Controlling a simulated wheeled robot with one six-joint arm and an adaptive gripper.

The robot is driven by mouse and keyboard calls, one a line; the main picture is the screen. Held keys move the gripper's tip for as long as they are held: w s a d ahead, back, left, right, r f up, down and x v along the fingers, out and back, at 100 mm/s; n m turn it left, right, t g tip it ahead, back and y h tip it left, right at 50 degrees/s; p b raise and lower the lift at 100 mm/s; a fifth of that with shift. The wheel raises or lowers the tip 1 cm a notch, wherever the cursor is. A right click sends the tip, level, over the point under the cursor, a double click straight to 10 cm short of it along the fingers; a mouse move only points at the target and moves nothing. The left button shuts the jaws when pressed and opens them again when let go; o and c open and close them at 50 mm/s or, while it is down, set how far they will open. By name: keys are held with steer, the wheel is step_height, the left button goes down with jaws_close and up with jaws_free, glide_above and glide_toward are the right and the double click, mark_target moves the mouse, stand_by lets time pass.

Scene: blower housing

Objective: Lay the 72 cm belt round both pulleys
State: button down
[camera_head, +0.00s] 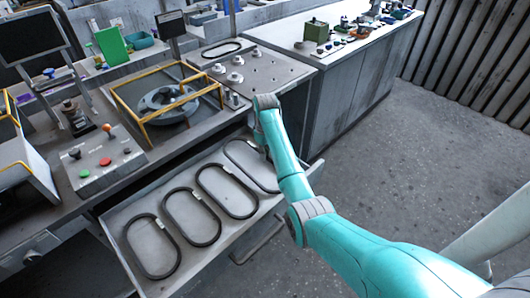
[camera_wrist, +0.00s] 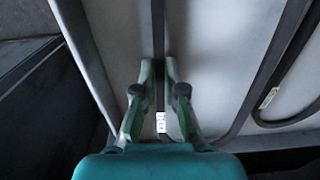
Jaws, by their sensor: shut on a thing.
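Several dark oval belts with white tags lie in an open drawer (camera_head: 115,213) in the head view. The rightmost belt (camera_head: 232,150) is partly hidden by my arm. In the wrist view my gripper (camera_wrist: 160,90) is shut on one dark strand of a belt (camera_wrist: 158,40), just above its white tag (camera_wrist: 161,122). The tag's print is too small to read. This appears to be the rightmost belt, still at the drawer floor. My fingertips are hidden behind my arm in the head view. Grey round parts (camera_head: 235,77) stand on a bench plate; I cannot tell which are the pulleys.
A yellow frame (camera_head: 150,73) surrounds a grey round housing (camera_head: 160,98) behind the drawer. Another belt (camera_head: 221,42) lies at the bench's back. A button box (camera_head: 103,165) stands at left. The drawer wall (camera_wrist: 85,60) is close beside my gripper. The floor at right is clear.

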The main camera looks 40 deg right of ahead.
steer(key=shift+f, duration=0.45)
stand_by(0.6)
steer(key=c, duration=1.2)
jaws_free()
steer(key=shift+r, duration=0.25)
steer(key=shift+r, duration=3.55)
